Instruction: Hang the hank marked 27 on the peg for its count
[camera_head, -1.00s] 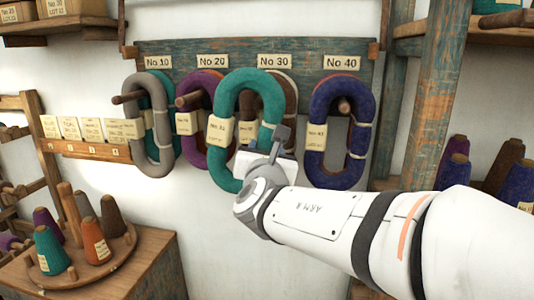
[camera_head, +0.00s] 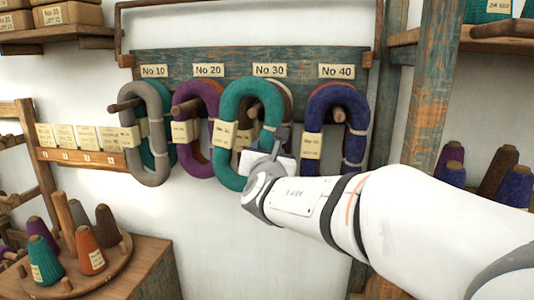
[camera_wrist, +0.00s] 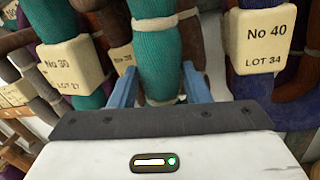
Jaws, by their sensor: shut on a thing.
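The teal hank (camera_head: 229,150) is a long upright loop in front of the board, below the No 30 label (camera_head: 269,70). My gripper (camera_head: 277,148) is shut on its lower right strand. In the wrist view, that strand (camera_wrist: 156,50) is between my two blue fingers (camera_wrist: 158,88). Its tag (camera_wrist: 70,62) reads No 30, LOT 27. The No 30 peg (camera_head: 257,112) shows partly through the loop. A brown hank (camera_head: 288,100) is behind the teal one. I cannot tell whether the peg goes through the teal loop.
Left of it hang a purple hank (camera_head: 186,100) under No 20 and a grey hank (camera_head: 127,110) under No 10. A dark blue hank (camera_head: 316,115) tagged LOT 34 hangs close on the right under No 40. A cone stand (camera_head: 80,270) is at lower left.

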